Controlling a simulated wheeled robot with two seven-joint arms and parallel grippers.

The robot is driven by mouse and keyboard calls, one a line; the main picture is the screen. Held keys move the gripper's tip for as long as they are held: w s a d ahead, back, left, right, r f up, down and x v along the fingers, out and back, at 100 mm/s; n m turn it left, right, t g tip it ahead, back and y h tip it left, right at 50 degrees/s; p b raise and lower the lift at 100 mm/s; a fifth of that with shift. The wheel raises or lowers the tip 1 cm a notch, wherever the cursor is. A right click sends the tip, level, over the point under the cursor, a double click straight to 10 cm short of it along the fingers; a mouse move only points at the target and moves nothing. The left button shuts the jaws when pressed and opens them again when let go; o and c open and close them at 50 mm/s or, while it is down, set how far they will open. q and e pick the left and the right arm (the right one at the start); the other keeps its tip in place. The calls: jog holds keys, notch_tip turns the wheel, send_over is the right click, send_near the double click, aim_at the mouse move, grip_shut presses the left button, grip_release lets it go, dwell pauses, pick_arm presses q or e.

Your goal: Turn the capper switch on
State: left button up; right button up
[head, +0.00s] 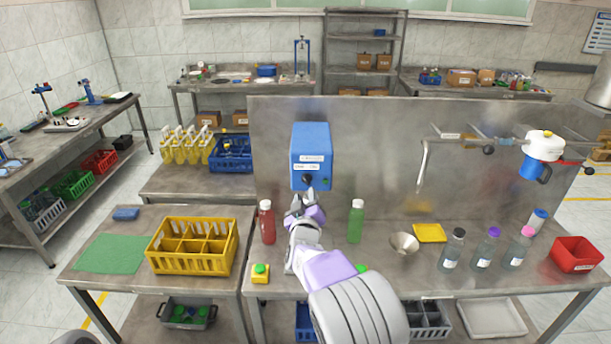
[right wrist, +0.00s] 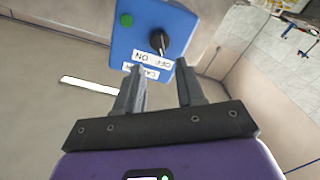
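The capper is a blue box (head: 311,146) on the upright steel panel, with white labels and a black knob switch (head: 308,180) low on its front. In the right wrist view the box (right wrist: 140,20) appears upside down. The knob (right wrist: 158,42) is beside a label reading OFF and ON; I cannot tell which side it points to. A round green lamp or button (right wrist: 126,19) is on the same face. My right gripper (head: 309,197) is just below the knob. Its fingers (right wrist: 161,78) are apart and empty, short of the knob. My left gripper is out of view.
A red bottle (head: 267,222) and a green bottle (head: 356,221) stand either side of my right arm. A green button on a yellow box (head: 260,273), a funnel (head: 404,244), several clear bottles and a red bin (head: 575,254) are on the bench. A yellow crate (head: 193,262) is left.

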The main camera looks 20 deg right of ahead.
aim_at(306, 181)
jog(key=shift+p+x, duration=0.45)
jog(key=shift+x, duration=3.4)
jog(key=c, duration=0.7)
